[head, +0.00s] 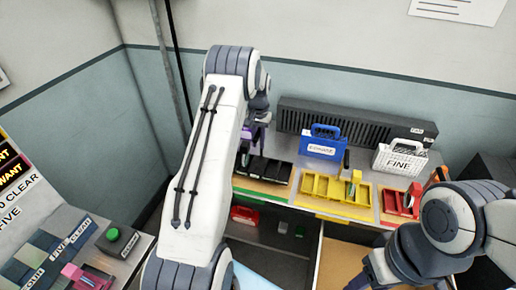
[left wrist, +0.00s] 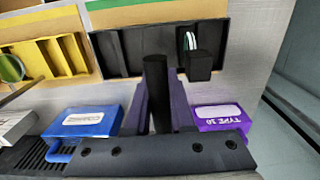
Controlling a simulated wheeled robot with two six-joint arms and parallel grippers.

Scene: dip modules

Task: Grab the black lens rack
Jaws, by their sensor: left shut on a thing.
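The black lens rack (head: 271,171) is a long tray with several compartments. It stands at the left end of the row on the workbench, partly hidden behind my left arm in the head view. In the left wrist view the rack (left wrist: 135,48) lies ahead, with a white-and-green-edged lens in one slot. My left gripper (left wrist: 158,72) has its dark purple fingers shut on an upright black handle at the rack's near side. My right arm is at the lower right of the head view, and its jaw state is unclear.
A yellow rack (head: 335,192) and a red rack (head: 401,203) stand to the right. Behind them are a blue COARSE box (head: 323,141) and a white FINE box (head: 400,157). A purple box (left wrist: 222,117) is close beside my left gripper. A drawer below is open.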

